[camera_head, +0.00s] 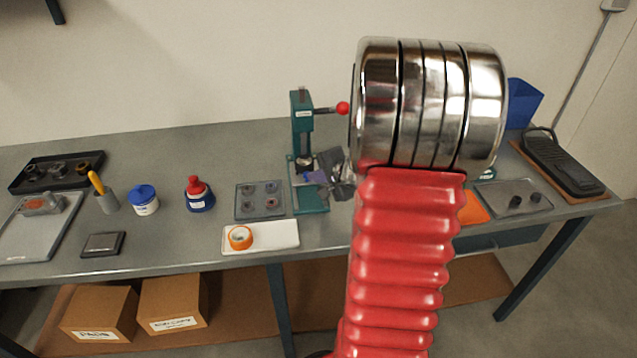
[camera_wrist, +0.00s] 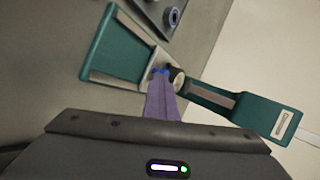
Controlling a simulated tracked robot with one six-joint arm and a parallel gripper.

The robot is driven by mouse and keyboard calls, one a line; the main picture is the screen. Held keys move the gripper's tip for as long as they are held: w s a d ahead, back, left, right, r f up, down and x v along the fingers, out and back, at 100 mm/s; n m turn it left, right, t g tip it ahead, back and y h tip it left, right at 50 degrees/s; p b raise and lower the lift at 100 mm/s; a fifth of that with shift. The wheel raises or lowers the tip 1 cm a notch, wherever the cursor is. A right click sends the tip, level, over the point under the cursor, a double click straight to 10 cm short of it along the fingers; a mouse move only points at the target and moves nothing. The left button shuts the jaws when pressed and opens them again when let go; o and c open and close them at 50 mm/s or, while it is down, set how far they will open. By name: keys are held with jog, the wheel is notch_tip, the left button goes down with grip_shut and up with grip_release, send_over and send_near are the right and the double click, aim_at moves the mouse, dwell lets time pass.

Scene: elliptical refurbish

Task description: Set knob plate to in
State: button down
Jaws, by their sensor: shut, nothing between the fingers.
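A green bench press stands on the table, with its upright column (camera_head: 302,125) and flat base (camera_head: 312,202). A lever with a red ball knob (camera_head: 343,108) sticks out to the right near its top. I cannot tell which part is the knob plate. My gripper (camera_head: 314,178) reaches into the press from the right, between column top and base, with its purple fingers shut and empty. In the wrist view the fingertips (camera_wrist: 160,78) are beside the press's dark round ram (camera_wrist: 178,80), over the green base (camera_wrist: 105,45).
Left of the press are a grey tray with several rings (camera_head: 246,212), a red-topped bottle (camera_head: 199,195), a blue-lidded jar (camera_head: 144,201) and a white tray (camera_head: 282,236) with orange tape (camera_head: 240,237).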

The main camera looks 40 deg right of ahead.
jog(key=shift+s, duration=0.45)
jog(key=s, duration=0.2)
jog(key=s+r, duration=0.1)
jog(key=shift+s+a, duration=0.25)
jog(key=shift+s, duration=0.1)
jog(key=v, duration=0.9)
jog(key=shift+a+r, duration=0.1)
jog(key=w+a+r+n+g+y, duration=0.15)
jog(key=a+n, duration=0.25)
jog(key=a, duration=0.6)
jog(key=a+r+n+g+y, duration=0.15)
jog(key=a+n, duration=0.35)
jog(key=a, duration=0.5)
jog(key=s+a+r+n+g+h, duration=0.1)
jog(key=s+a+r+n+g, duration=0.1)
jog(key=s+a+n, duration=0.7)
jog(key=shift+s+a+r+n+h, duration=0.35)
jog(key=shift+a+r+n, duration=0.4)
jog(key=shift+a, duration=1.05)
